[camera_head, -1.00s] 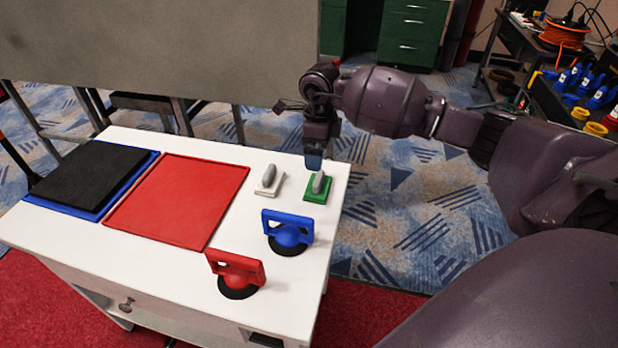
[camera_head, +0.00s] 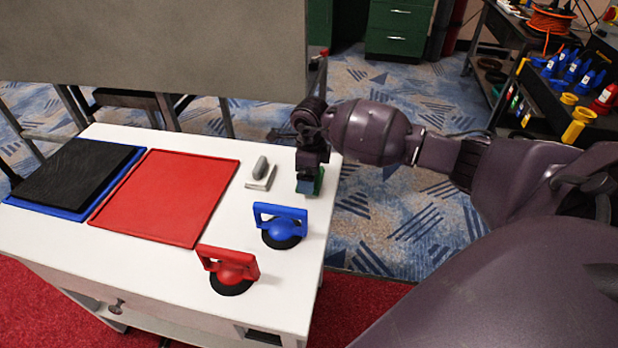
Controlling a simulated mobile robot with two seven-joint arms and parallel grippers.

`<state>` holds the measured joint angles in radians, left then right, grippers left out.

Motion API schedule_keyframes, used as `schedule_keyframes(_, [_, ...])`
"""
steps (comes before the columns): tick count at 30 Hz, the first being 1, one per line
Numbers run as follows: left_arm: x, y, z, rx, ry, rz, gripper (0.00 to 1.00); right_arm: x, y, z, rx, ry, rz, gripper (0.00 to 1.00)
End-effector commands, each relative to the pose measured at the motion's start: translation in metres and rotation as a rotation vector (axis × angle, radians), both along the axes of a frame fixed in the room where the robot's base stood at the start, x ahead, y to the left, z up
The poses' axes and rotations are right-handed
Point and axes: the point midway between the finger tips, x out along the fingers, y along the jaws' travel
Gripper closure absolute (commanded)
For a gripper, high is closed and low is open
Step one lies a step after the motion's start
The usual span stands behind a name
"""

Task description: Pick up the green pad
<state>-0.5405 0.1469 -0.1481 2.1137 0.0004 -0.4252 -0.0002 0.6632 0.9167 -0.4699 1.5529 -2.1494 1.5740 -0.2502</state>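The green pad (camera_head: 319,184) lies on the white table (camera_head: 200,274) near its right edge. My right gripper (camera_head: 309,184) is pointing down right at the pad and hides most of it, including the grey handle on top. Only a green edge of the pad shows. I cannot tell whether the fingers are around the handle or whether they are shut. My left gripper is not in view.
A white pad with a grey handle (camera_head: 261,172) stands left of my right gripper. A blue suction cup (camera_head: 281,226) and a red suction cup (camera_head: 229,268) stand nearer. A red tray (camera_head: 167,197) and a black panel on a blue tray (camera_head: 81,172) lie to the left.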

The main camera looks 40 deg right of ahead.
Motion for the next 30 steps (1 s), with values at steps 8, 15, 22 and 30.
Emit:
schedule_keyframes(8, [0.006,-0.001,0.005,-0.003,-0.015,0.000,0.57,0.000,0.000,0.000,0.000,-0.003,0.000,0.08])
schedule_keyframes(15, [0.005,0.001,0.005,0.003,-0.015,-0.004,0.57,0.001,0.000,0.000,0.000,-0.003,0.000,0.31])
schedule_keyframes(22, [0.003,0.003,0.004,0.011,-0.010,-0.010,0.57,0.001,0.000,0.005,0.000,-0.004,0.000,0.31])
schedule_keyframes(30, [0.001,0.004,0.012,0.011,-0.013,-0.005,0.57,0.002,-0.001,0.051,-0.002,-0.011,0.001,0.31])
